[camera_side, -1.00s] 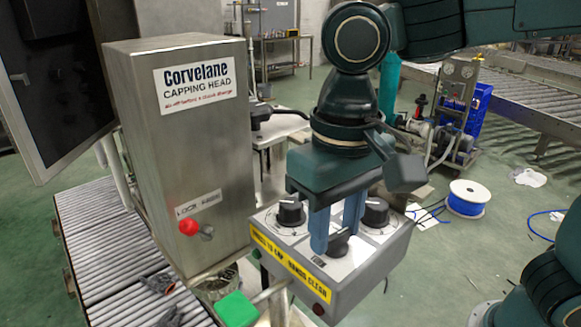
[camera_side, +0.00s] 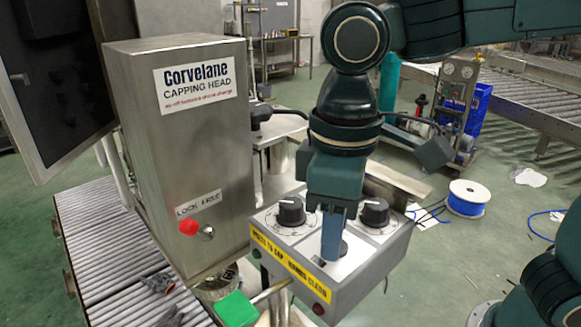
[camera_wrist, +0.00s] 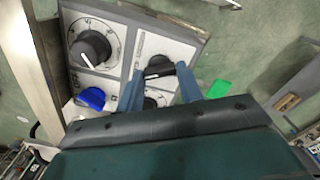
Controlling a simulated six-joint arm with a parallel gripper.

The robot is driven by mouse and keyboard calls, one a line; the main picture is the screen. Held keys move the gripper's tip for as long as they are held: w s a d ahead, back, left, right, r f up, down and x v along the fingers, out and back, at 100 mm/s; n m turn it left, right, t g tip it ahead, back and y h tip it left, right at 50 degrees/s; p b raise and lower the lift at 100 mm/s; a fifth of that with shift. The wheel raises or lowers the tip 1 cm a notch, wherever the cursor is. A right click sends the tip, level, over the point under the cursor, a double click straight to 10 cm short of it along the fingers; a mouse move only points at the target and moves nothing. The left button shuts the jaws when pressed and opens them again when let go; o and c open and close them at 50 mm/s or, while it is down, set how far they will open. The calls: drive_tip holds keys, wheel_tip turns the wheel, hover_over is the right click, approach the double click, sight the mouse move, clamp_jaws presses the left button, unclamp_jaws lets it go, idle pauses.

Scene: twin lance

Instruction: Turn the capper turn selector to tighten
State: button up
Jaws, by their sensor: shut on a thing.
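The black selector (camera_wrist: 160,66) sits on the light panel of the control box (camera_side: 372,275), between two larger dial knobs. In the wrist view my gripper (camera_wrist: 160,72) has its two blue fingers shut on the selector, one on each side. In the side view my gripper (camera_side: 333,250) points down at the front middle of the panel, its fingers lined up one behind the other and hiding most of the selector. I cannot read the selector's position marks.
Black dial knobs, left (camera_side: 291,211) and right (camera_side: 375,213), stand close on both sides of my fingers. The steel capping head (camera_side: 190,150) rises at left, with a red-tipped lever (camera_side: 188,227). A green block (camera_side: 236,310) is in front.

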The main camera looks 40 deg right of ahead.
idle(0.3)
drive_tip(key=o, duration=1)
drive_tip(key=shift+r, duration=6.95)
drive_tip(key=shift+d, duration=0.15)
drive_tip(key=d+f+m+t+y, duration=0.1)
drive_tip(key=d+f+m+t, duration=0.15)
drive_tip(key=d, duration=0.65)
drive_tip(key=s+d+f+m+t, duration=0.1)
drive_tip(key=s+d+f, duration=0.1)
drive_tip(key=d+f, duration=0.2)
drive_tip(key=s+d+f+m+t, duration=0.1)
drive_tip(key=s+d+f, duration=0.1)
drive_tip(key=d+f, duration=0.3)
drive_tip(key=s+d+f+m+t+h, duration=0.1)
drive_tip(key=s+d+f, duration=0.1)
drive_tip(key=d+f, duration=0.2)
drive_tip(key=shift+s+d+f+m, duration=0.15)
drive_tip(key=shift+s+f+m, duration=0.1)
drive_tip(key=shift+s+m, duration=0.1)
